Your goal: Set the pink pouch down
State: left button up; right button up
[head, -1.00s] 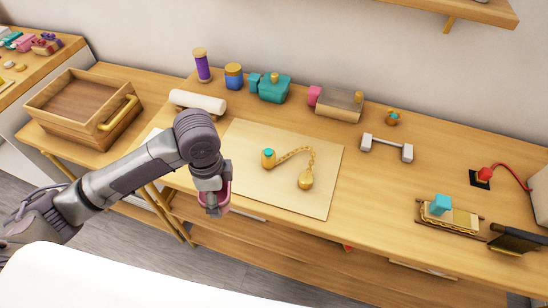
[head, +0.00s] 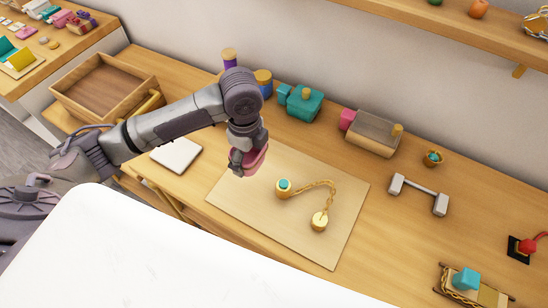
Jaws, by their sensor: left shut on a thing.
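My left gripper (head: 243,164) is above the upper left part of the pale work mat (head: 300,244), pointing down. It is shut on the pink pouch (head: 257,159), which shows as a pink edge at the gripper's right side. Most of the pouch is hidden by the fingers. I cannot tell how high it is above the mat. My right gripper is not in view.
A gold chain (head: 320,186) with a teal-topped gold piece (head: 284,189) and a round gold piece (head: 319,221) lies on the mat. Behind stand a teal block (head: 305,103) and a wooden box (head: 372,133). A grey-white bar stand (head: 418,194) is right of the mat.

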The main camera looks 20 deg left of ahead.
pick_arm(q)
jog(key=w+a+f, duration=0.1)
jog(key=w, duration=0.1)
jog(key=w+a+f+p, duration=0.1)
jog(key=w, duration=0.1)
jog(key=w+f, duration=0.2)
jog(key=shift+w+a+f, duration=0.1)
jog(key=shift+w+a, duration=0.1)
jog(key=shift+a, duration=0.2)
jog(key=shift+w+a+f+p, duration=0.15)
jog(key=shift+w+a+f, duration=0.05)
jog(key=shift+w+f, duration=0.25)
jog(key=shift+w+a+f+p, duration=0.15)
jog(key=shift+w+f, duration=0.2)
jog(key=shift+w, duration=0.2)
notch_tip(320, 180, down, 3)
jog(key=shift+s+f+p, duration=0.1)
jog(key=shift+p, duration=0.45)
jog(key=shift+f, duration=0.25)
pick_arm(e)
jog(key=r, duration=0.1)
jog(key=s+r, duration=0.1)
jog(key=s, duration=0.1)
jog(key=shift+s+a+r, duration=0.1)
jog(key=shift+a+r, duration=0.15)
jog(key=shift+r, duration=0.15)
